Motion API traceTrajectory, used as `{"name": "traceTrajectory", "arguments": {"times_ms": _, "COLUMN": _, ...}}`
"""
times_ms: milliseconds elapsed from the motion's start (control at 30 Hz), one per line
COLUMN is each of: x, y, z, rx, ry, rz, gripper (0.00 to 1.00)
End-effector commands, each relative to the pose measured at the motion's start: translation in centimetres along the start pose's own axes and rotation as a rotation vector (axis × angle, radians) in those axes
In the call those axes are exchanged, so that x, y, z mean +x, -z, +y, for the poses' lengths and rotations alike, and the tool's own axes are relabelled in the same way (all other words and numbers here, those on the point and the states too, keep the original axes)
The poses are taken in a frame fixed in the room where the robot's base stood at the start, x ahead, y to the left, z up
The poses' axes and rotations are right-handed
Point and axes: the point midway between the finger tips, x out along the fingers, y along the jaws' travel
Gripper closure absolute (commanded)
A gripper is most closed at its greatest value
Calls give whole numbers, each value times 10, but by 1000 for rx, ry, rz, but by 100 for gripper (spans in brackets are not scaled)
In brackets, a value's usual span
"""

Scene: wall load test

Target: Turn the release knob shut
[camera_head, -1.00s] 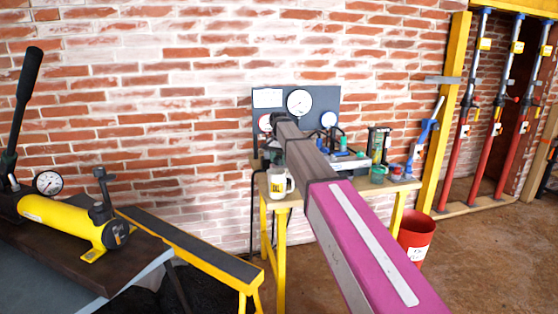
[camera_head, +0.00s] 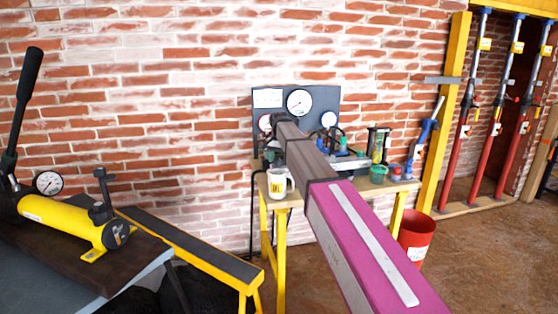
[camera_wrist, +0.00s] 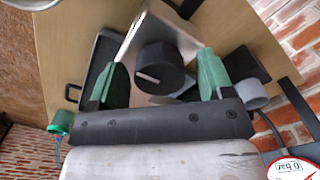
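In the wrist view, the release knob (camera_wrist: 160,66) is a round black knob with a white line across its face. It sits on a shiny metal block (camera_wrist: 152,33) above a wooden top. My gripper (camera_wrist: 164,74) has green fingertips spread wide, one on each side of the knob. Gaps show between both fingertips and the knob, so it is open and holds nothing. In the head view, my arm reaches over the workbench (camera_head: 400,186) and hides the knob and the gripper.
A grey gauge panel (camera_head: 330,98) stands behind the bench. A mug (camera_head: 278,184) and a green cup (camera_head: 378,175) stand on the bench. A grey cylinder (camera_wrist: 250,93) lies close to the right fingertip. A yellow pump (camera_head: 65,216) stands at left, a red bucket (camera_head: 415,238) at right.

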Motion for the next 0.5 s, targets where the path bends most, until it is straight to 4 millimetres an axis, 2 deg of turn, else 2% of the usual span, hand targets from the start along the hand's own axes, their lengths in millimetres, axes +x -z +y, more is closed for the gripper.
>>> {"name": "traceTrajectory", "arguments": {"times_ms": 167, "x": -2, "y": 0, "z": 0, "rx": -1, "ry": 0, "rz": 0, "gripper": 26}}
{"name": "traceTrajectory", "arguments": {"times_ms": 267, "x": -10, "y": 0, "z": 0, "rx": -1, "ry": 0, "rz": 1, "gripper": 26}}
{"name": "traceTrajectory", "arguments": {"times_ms": 500, "x": -52, "y": 1, "z": -1, "rx": -1, "ry": 1, "rz": 1, "gripper": 26}}
